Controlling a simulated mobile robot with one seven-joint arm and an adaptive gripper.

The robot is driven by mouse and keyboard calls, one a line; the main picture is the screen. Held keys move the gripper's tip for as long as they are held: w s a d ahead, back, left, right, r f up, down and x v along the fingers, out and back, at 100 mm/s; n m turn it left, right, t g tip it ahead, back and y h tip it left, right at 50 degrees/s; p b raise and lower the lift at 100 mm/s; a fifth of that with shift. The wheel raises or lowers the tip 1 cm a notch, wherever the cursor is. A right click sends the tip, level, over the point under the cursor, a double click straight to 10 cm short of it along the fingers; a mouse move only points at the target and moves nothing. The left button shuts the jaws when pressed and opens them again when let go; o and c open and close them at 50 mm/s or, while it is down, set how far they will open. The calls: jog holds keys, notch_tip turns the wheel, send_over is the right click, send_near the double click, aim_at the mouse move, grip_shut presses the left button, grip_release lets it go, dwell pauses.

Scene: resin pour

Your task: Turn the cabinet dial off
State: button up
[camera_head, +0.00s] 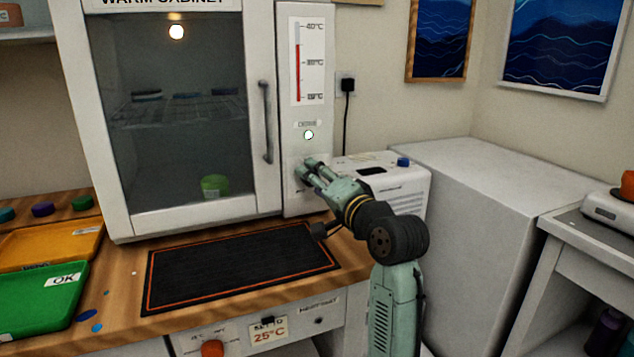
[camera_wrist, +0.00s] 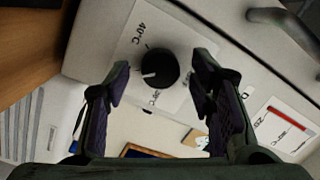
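The warm cabinet (camera_head: 262,190) stands on the wooden counter, its glass door closed. Its dial (camera_wrist: 160,68) is a round black knob with a white pointer mark, on a white label plate with temperature markings, one reading 40°C. The pointer is turned away from the 40°C marking. In the head view my gripper hides the dial. My gripper (camera_head: 306,172) is at the lower part of the cabinet's right-hand panel. In the wrist view my gripper (camera_wrist: 161,84) is open, with one finger on each side of the dial and visible gaps between.
The door handle (camera_head: 266,122) is to the left. A white box-shaped device (camera_head: 405,183) stands to the right. A black mat (camera_head: 240,262) lies clear in front.

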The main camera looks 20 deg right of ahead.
jog(key=c, duration=1.1)
jog(key=shift+n, duration=0.3)
jog(key=shift+a+r+n+g+h+b, duration=0.15)
jog(key=shift+n+h+b, duration=0.85)
jog(key=shift+n, duration=3.15)
jog(key=shift+a+f+n+g+h+b, duration=0.1)
jog(key=shift+n+h+b, duration=0.8)
jog(key=shift+n, duration=3.2)
jog(key=shift+a+r+n+g+h+b, duration=0.25)
jog(key=shift+n+b, duration=1.4)
jog(key=shift+n, duration=2.5)
jog(key=shift+d+f, duration=0.1)
jog(key=shift+f, duration=0.05)
